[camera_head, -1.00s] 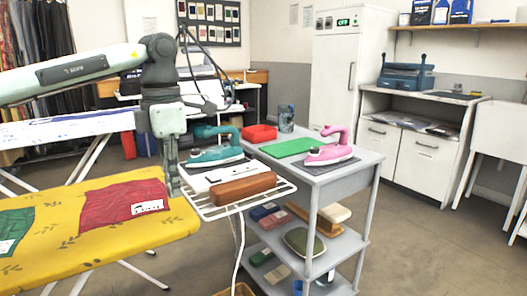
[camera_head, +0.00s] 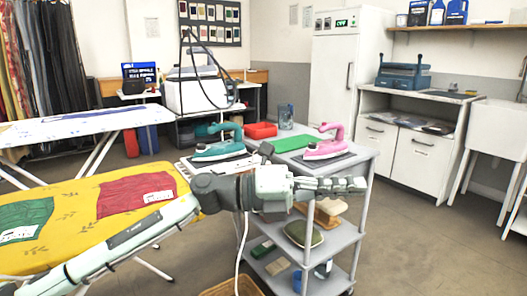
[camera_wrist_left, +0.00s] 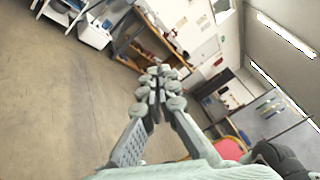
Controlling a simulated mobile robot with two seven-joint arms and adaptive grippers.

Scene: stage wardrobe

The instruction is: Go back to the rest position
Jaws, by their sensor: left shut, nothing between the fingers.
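My left arm comes in from the lower left in the head view, lying low over the yellow ironing board (camera_head: 78,236). My left gripper (camera_head: 362,185) points to the right in front of the grey trolley (camera_head: 352,228). It is shut and empty, and its closed fingers show in the left wrist view (camera_wrist_left: 158,85). My right gripper is not in view.
A red cloth (camera_head: 135,193) and a green cloth (camera_head: 24,219) lie on the board. Open floor (camera_head: 430,240) lies right of the trolley.

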